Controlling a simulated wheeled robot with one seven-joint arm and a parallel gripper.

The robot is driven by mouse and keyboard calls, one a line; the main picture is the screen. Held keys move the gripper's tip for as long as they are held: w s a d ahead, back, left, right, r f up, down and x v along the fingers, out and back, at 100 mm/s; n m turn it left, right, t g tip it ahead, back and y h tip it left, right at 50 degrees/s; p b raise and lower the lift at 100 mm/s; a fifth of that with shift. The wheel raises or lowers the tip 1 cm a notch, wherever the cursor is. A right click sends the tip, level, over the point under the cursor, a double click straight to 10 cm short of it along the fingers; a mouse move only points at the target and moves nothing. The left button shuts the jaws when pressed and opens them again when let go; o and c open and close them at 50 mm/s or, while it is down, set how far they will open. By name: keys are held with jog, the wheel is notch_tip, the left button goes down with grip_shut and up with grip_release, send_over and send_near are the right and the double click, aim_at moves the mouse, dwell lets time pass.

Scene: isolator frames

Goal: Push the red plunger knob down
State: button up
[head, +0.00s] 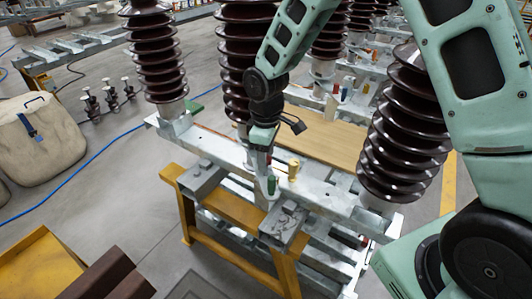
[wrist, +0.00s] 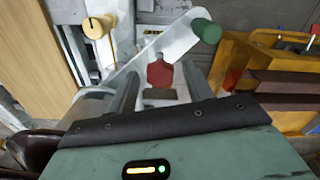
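The red plunger knob (wrist: 160,73) is a red, roughly six-sided cap in the wrist view, seen between and beyond my fingers. My gripper (wrist: 160,88) has its two grey fingers apart, one on each side of the knob in the picture, with a gap wider than the cap. I cannot tell whether it touches the knob. In the head view my gripper (head: 262,178) points down over the grey steel beam. A small red patch shows beside it there, but I cannot tell whether it is the knob.
A green knob (wrist: 206,31) sits at the end of a pale metal arm, and a yellow knob (wrist: 97,27) stands on the other side. Brown ribbed insulators (head: 157,60) and (head: 405,130) rise from the beam (head: 325,200). A yellow trestle (head: 220,205) stands below.

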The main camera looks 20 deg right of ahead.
grip_shut()
jog(key=shift+f+b, duration=0.75)
jog(key=shift+f, duration=0.6)
jog(key=shift+r, duration=0.15)
jog(key=shift+o, duration=0.8)
grip_release()
jog(key=shift+r, duration=0.1)
notch_tip(320, 180, up, 17)
jog(key=shift+b, duration=0.45)
